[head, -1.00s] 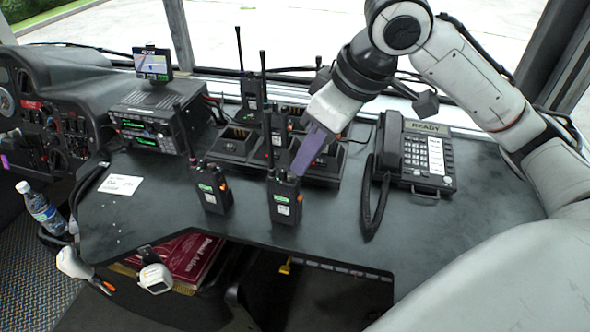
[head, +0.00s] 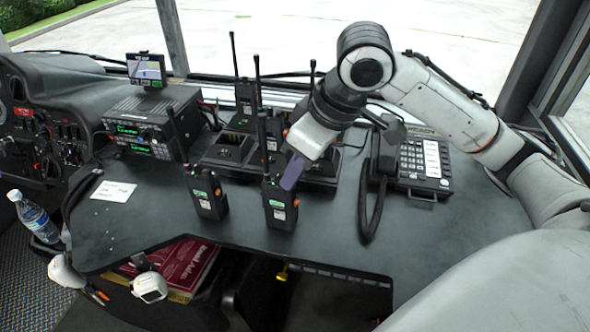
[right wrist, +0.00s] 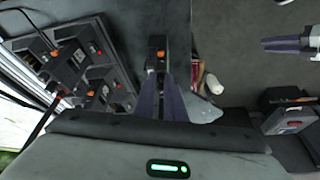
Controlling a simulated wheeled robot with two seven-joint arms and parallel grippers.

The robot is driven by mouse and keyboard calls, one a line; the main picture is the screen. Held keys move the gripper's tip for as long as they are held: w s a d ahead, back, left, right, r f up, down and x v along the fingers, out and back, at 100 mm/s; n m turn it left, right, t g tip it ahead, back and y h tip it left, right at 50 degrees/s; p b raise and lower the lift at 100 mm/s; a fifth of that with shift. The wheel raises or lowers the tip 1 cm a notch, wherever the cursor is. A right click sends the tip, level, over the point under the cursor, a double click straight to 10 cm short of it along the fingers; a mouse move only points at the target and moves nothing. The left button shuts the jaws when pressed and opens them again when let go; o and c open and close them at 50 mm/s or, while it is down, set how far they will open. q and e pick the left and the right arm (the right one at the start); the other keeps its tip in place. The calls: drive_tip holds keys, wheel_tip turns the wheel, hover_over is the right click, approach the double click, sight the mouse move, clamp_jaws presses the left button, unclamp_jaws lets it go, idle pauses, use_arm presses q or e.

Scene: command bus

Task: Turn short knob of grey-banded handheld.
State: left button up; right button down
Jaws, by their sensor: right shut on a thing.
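Two black handheld radios stand upright near the front of the desk, a left one (head: 207,194) and a right one (head: 280,206). Each has a green label and a tall antenna. I cannot make out a grey band on either. My right gripper (head: 289,184) comes down from the upper right, its purple fingers on the top of the right handheld. In the right wrist view its fingers (right wrist: 160,80) are close together at that handheld's top, shut on what seems to be the short knob, which they hide. My left gripper (right wrist: 283,44) shows at the right edge there; its opening is unclear.
Behind stand more handhelds and chargers (head: 229,149). A desk phone (head: 425,165) with a coiled cord is to the right. A radio set (head: 150,125) and a small screen (head: 147,70) are at the left. The desk front right of the handhelds is clear.

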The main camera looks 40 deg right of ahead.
drive_tip(key=shift+r+p, duration=0.2)
drive_tip(key=shift+p, duration=0.2)
drive_tip(key=shift+d+r+n+p, duration=0.15)
drive_tip(key=shift+n+p, duration=0.65)
drive_tip(key=shift+p, duration=0.45)
drive_tip(key=shift+w+f+n+y+p, duration=0.1)
drive_tip(key=shift+f+n+y+p, duration=0.15)
drive_tip(key=shift+n+y+p, duration=0.3)
drive_tip(key=c, duration=1.8)
unclamp_jaws()
